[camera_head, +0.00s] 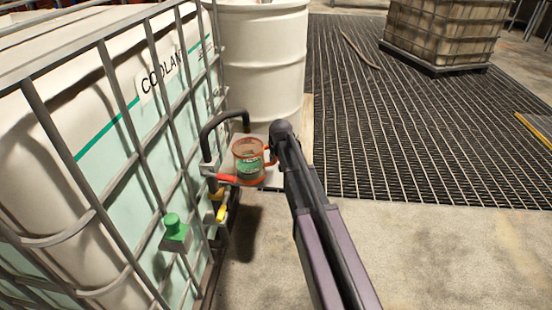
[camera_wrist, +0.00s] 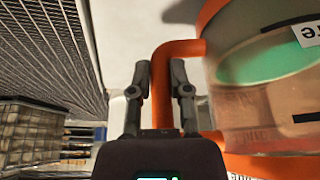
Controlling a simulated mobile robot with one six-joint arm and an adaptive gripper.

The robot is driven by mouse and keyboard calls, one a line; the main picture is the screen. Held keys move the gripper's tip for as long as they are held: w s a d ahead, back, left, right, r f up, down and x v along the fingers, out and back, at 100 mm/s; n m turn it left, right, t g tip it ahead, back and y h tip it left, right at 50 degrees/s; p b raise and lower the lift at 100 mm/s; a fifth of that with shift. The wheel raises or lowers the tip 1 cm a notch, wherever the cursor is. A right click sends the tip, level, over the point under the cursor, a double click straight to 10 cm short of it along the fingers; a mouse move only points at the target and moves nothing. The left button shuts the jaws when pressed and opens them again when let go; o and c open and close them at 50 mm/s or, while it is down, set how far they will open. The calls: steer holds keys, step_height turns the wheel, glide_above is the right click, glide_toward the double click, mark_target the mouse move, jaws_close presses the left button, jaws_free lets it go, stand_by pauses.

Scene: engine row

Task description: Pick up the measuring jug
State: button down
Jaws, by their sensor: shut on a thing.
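My gripper (camera_wrist: 160,76) is shut on this handle. In the head view my gripper (camera_head: 273,155) is at the jug's right side, partly hidden by my dark arm. I cannot tell whether the jug's base touches a surface.
The caged coolant tank (camera_head: 120,150) fills the left, with a green valve (camera_head: 175,232), a black pipe (camera_head: 210,128) and a red lever near the jug. A white drum (camera_head: 262,60) stands behind. A floor grating (camera_head: 400,140) and another caged tank (camera_head: 445,30) lie at right.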

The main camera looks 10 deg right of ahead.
steer(key=shift+r+p, duration=1.1)
steer(key=shift+r, duration=0.15)
steer(key=s+d+r+p, duration=0.1)
steer(key=s+d, duration=0.8)
steer(key=d, duration=0.3)
steer(key=shift+s+d+r, duration=0.15)
steer(key=shift+s+d, duration=0.1)
steer(key=shift+d, duration=0.05)
steer(key=shift+s+d, duration=0.1)
steer(key=shift+r, duration=0.15)
stand_by(0.5)
step_height(320, 180, up, 29)
steer(key=p, duration=2.9)
steer(key=shift+f, duration=0.2)
steer(key=shift+d, duration=0.1)
